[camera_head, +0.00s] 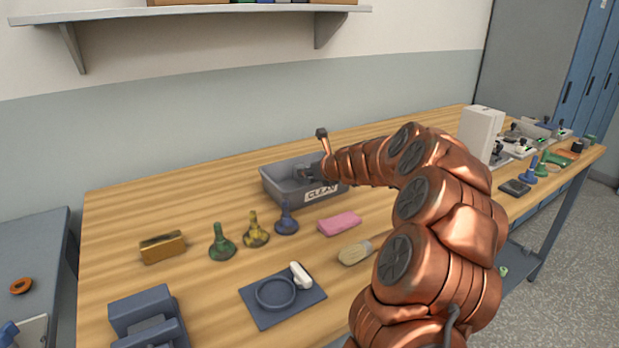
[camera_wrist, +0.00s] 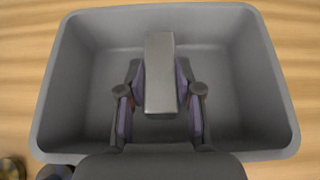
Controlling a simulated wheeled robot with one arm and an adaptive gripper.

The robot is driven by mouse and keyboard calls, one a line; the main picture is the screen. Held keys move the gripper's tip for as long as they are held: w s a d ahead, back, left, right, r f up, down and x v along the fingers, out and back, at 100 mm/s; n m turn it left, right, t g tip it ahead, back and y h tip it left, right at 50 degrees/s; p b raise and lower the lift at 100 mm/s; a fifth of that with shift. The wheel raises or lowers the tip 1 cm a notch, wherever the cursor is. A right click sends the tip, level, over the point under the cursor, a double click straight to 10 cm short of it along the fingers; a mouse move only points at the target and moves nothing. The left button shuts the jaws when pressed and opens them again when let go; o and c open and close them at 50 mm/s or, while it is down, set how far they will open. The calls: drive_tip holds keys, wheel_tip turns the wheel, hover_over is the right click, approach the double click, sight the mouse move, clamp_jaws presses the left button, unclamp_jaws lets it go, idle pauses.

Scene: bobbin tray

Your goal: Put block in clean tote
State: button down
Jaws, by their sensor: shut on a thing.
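The grey clean tote (camera_head: 273,184) stands on the wooden bench and carries a label reading CLEAN. My gripper (camera_wrist: 160,88) is over the tote, its fingers pointing down into it. It is shut on a dark grey oblong block (camera_wrist: 160,75), held between the two fingers. In the wrist view the tote's rim (camera_wrist: 285,100) surrounds the block, and the tote floor around it looks bare. I cannot tell whether the block touches the floor. In the head view my gripper (camera_head: 308,173) is at the tote, and the block is not clearly distinguishable.
Green (camera_head: 221,243), yellow (camera_head: 256,231) and blue (camera_head: 286,220) pawn-shaped pieces stand in front of the tote, near a pink sponge (camera_head: 339,223) and a brush (camera_head: 354,253). A brass-coloured block (camera_head: 162,247) lies left. A dark mat (camera_head: 300,307) lies in front. A white box (camera_head: 480,134) stands right.

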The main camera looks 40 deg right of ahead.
drive_tip(key=shift+f, duration=0.5)
drive_tip(key=shift+f, duration=0.2)
drive_tip(key=c, duration=0.8)
unclamp_jaws()
drive_tip(key=shift+o, duration=0.2)
drive_tip(key=shift+r, duration=0.15)
drive_tip(key=shift+s+r, duration=0.2)
drive_tip(key=shift+s, duration=0.1)
drive_tip(key=v, duration=1.1)
drive_tip(key=shift+p, duration=0.35)
drive_tip(key=shift+s, duration=0.15)
